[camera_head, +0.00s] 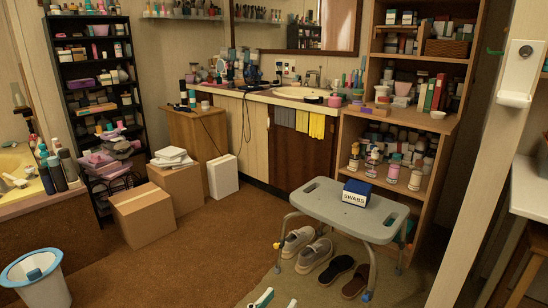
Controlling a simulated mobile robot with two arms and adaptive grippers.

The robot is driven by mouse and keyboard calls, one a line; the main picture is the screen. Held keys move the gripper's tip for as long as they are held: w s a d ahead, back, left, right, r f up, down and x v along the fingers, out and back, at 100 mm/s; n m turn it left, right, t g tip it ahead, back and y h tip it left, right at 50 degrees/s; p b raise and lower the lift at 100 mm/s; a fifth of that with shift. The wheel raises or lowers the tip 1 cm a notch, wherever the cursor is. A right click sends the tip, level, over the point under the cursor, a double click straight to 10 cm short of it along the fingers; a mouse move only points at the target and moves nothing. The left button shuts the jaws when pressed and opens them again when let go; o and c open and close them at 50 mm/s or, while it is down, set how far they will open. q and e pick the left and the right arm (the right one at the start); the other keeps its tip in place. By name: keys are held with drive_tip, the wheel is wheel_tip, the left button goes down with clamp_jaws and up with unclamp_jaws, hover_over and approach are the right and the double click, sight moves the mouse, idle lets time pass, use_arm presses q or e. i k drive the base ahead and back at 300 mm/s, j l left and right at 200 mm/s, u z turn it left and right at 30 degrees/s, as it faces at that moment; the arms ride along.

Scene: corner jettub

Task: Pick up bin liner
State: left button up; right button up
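A white bin (45,292) stands on the floor at the lower left, partly cut off by the picture's bottom edge. A light blue band, which looks like the bin liner (14,270), runs around its rim. A small darker blue thing (34,274) shows inside the bin, and I cannot tell whether it is part of the liner. Small white and teal parts, seemingly of my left gripper (275,300), show at the bottom edge, well to the right of the bin and apart from it. Most of this gripper is cut off, and nothing held shows. My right gripper is not in view.
A grey stool (328,205) with a blue swabs box (357,193) stands right of centre, with shoes (313,255) under it. Cardboard boxes (142,216) stand behind the bin. A tub edge (40,205) with bottles is at left. Brown carpet (180,270) between bin and stool is clear.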

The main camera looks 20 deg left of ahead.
sight(37, 276)
drive_tip(key=i+j+u, duration=0.4)
drive_tip(key=i+u, duration=0.45)
drive_tip(key=i+j+u, duration=0.1)
drive_tip(key=i+u, duration=0.3)
drive_tip(key=i+l+u, duration=0.15)
drive_tip(key=i+u, duration=0.3)
drive_tip(key=i+l+u, duration=0.4)
drive_tip(key=j, duration=0.1)
